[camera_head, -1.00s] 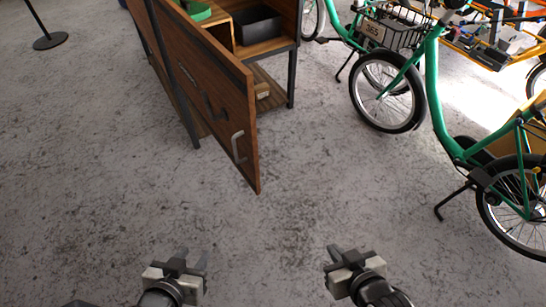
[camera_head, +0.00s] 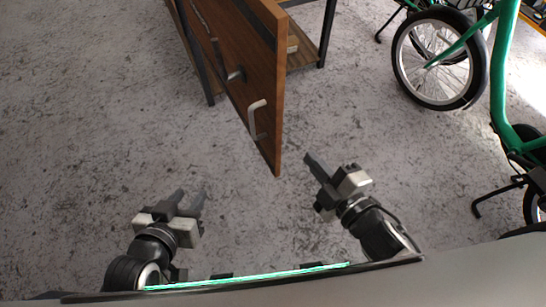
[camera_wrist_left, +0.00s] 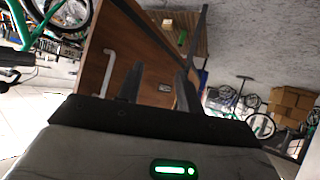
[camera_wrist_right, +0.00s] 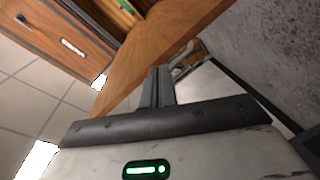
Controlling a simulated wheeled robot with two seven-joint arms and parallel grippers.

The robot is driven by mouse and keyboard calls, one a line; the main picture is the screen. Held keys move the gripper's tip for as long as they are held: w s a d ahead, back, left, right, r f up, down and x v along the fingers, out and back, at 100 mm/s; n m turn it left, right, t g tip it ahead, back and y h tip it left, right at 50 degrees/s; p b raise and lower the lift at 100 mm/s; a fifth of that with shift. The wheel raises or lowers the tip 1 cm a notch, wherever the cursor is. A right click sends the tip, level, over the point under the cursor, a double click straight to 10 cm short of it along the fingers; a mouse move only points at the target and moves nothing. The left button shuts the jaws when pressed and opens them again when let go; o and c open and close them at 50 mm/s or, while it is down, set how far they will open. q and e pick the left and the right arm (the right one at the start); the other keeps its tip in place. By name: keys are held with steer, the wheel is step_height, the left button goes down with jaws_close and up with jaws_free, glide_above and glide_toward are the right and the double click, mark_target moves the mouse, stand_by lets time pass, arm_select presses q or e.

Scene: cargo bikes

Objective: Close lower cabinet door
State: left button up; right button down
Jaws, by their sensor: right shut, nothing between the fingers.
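The brown wooden cabinet door (camera_head: 240,62) stands swung open from the cabinet (camera_head: 302,58), its free edge towards me. A pale handle (camera_head: 258,118) is on its left face; the door and handle also show in the left wrist view (camera_wrist_left: 132,50). My left gripper (camera_head: 191,193) is open and empty, to the left of and nearer than the door. My right gripper (camera_head: 309,160) is shut and empty, just right of the door's near edge, apparently not touching it. In the right wrist view a wooden panel (camera_wrist_right: 165,40) fills the space beyond its closed fingers (camera_wrist_right: 158,86).
A green bicycle with its front wheel (camera_head: 440,55) and kickstand (camera_head: 495,195) stands to the right. The grey speckled floor is clear to the left and between the door and the bicycle.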

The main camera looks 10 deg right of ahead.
mark_target(276, 142)
steer(key=s+a+f+n+g+y+b, duration=0.1)
steer(key=s+a+f+n+y+b, duration=0.25)
steer(key=n, duration=0.55)
steer(key=shift+y, duration=0.75)
steer(key=w+a, duration=0.1)
steer(key=w, duration=0.2)
steer(key=w+a+r+p, duration=0.1)
steer(key=w+a, duration=0.1)
steer(key=w, duration=0.1)
steer(key=w+a+p, duration=0.1)
steer(key=w, duration=0.3)
steer(key=shift+w+a+r, duration=0.1)
steer(key=shift+a+r, duration=0.2)
steer(key=shift+w+d, duration=0.2)
steer(key=shift+d, duration=0.35)
